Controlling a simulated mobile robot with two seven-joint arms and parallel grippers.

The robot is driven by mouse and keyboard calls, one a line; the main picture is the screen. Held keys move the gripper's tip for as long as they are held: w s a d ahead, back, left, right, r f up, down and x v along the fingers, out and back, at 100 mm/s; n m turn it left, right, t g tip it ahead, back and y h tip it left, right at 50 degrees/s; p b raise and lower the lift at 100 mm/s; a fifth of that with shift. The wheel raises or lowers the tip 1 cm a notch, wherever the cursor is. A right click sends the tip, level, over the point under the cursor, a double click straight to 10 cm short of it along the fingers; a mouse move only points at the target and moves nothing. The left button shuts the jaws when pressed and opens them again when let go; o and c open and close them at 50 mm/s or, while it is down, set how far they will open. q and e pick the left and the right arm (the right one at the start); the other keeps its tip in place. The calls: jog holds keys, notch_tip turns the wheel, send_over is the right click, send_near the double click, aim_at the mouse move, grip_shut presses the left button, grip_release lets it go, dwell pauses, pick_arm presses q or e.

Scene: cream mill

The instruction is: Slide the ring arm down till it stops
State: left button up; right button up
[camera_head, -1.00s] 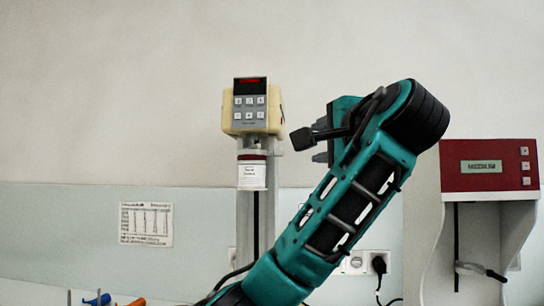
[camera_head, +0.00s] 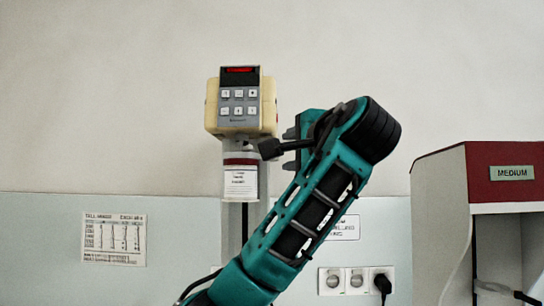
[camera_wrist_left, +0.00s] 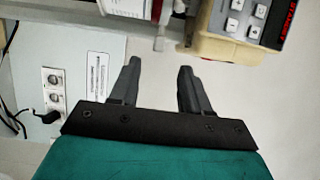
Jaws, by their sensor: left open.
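The mill's cream head (camera_head: 212,116) with a keypad panel (camera_head: 239,96) stands on a grey column (camera_head: 234,225), left of centre in the head view. A white labelled cylinder (camera_head: 241,183) hangs under it. My left gripper (camera_head: 287,149) is at the head's lower right, pointing left. In the left wrist view its two fingers (camera_wrist_left: 160,66) are apart with nothing between them. The cream head (camera_wrist_left: 222,48) and part of the white cylinder (camera_wrist_left: 128,8) show beyond the fingertips. I cannot make out the ring arm; my arm hides part of the column. My right gripper is out of view.
A white stand with a red top (camera_head: 495,160) marked MEDIUM is at the right. Wall sockets (camera_head: 345,281) with a black plug are low behind my arm. A printed chart (camera_head: 114,238) hangs on the left wall. The upper wall area is clear.

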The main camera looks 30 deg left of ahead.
aim_at(251, 157)
pick_arm(q)
jog(key=p+x, duration=0.1)
jog(key=x, duration=0.9)
jog(key=shift+w+a, duration=0.15)
jog(key=shift+a, duration=0.15)
grip_shut()
